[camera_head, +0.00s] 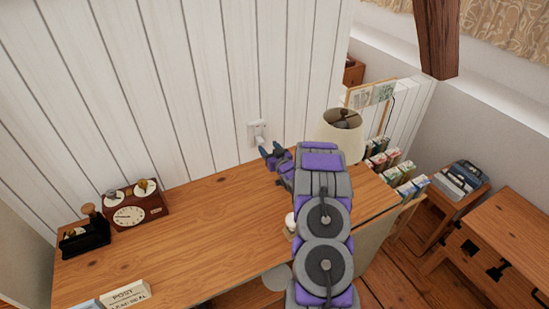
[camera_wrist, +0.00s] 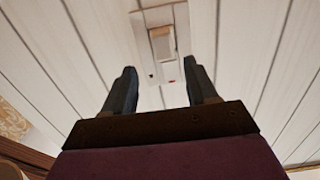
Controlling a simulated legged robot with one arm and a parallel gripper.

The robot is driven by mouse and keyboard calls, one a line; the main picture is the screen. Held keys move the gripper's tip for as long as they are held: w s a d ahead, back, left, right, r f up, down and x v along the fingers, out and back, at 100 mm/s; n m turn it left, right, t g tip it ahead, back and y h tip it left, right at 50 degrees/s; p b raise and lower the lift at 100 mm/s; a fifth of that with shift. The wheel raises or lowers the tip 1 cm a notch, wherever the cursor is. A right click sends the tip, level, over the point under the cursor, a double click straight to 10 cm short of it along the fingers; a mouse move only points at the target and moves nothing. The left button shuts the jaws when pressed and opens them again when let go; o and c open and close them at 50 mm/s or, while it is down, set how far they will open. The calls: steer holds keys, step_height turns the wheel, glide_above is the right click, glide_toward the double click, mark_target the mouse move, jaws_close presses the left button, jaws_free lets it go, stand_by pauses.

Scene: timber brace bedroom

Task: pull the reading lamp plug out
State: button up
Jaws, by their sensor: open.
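The wall socket plate (camera_head: 253,127) is on the white boarded wall just above the desk. A pale block that looks like the plug (camera_head: 260,138) sits on it. In the wrist view the plate (camera_wrist: 182,30) is straight ahead, with the block (camera_wrist: 161,44) standing out from it and a small red mark below. My gripper (camera_head: 271,150) is open and empty, just short of the socket. In the wrist view its fingers (camera_wrist: 160,68) are spread below the block, apart from it. The reading lamp (camera_head: 341,133) has a cream shade; my arm hides its lower part.
The wooden desk (camera_head: 200,240) is mostly clear. A "POST" block (camera_head: 127,295) is at the front. A small white item (camera_head: 290,221) stands beside my arm. Books (camera_head: 384,158) are at the right.

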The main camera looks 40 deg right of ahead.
mark_target(263, 142)
steer(key=x, duration=0.3)
steer(key=a+x, duration=0.1)
steer(key=x, duration=0.1)
steer(key=shift+w+r+b, duration=0.15)
steer(key=shift+r+b, duration=0.1)
steer(key=shift+b, duration=0.15)
steer(key=shift+w+d+f, duration=0.2)
steer(key=shift+w+d, duration=0.1)
steer(key=shift+d, duration=0.1)
steer(key=shift+c, duration=0.2)
steer(key=shift+a+r, duration=0.1)
steer(key=shift+a, duration=0.05)
steer(key=c, duration=1)
steer(key=shift+s, duration=0.75)
steer(key=shift+s+a, duration=0.15)
steer(key=shift+s, duration=0.15)
steer(key=shift+s+a, duration=0.2)
steer(key=shift+s, duration=0.45)
